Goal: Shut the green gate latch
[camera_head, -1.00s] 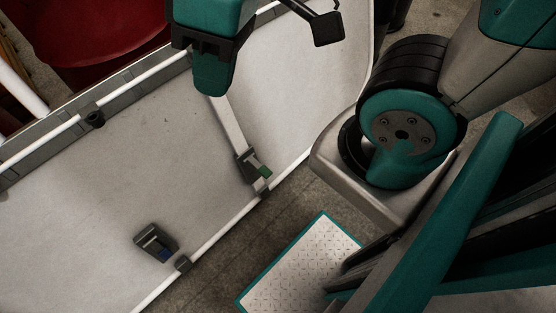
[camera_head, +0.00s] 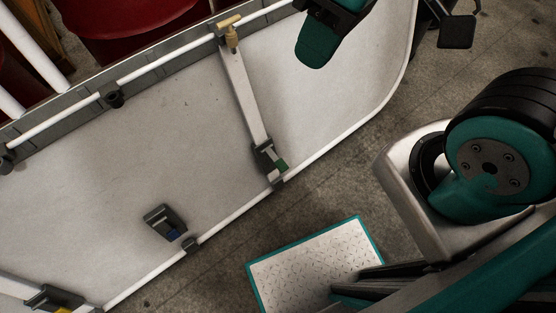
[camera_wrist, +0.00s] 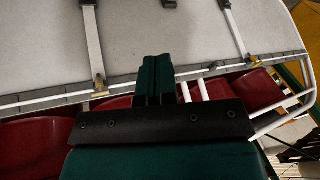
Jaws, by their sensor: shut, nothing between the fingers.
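The green gate latch (camera_head: 270,160), a dark block with a green tab, sits at the belt's near edge in the head view. A white gate bar (camera_head: 245,90) crosses the pale belt from a brass-coloured fitting (camera_head: 230,33) on the far rail to this latch. I cannot tell whether the latch is shut. My gripper (camera_head: 318,45) is above the belt's far side, right of the bar and apart from the latch. Its green fingers are together and empty in the wrist view (camera_wrist: 155,80).
A blue-tabbed latch (camera_head: 165,223) and a yellow-tabbed latch (camera_head: 50,298) sit farther left along the near edge. Red round containers (camera_head: 130,25) stand beyond the far rail. A white plate with teal edging (camera_head: 315,265) lies in front of the belt, with bare floor around it.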

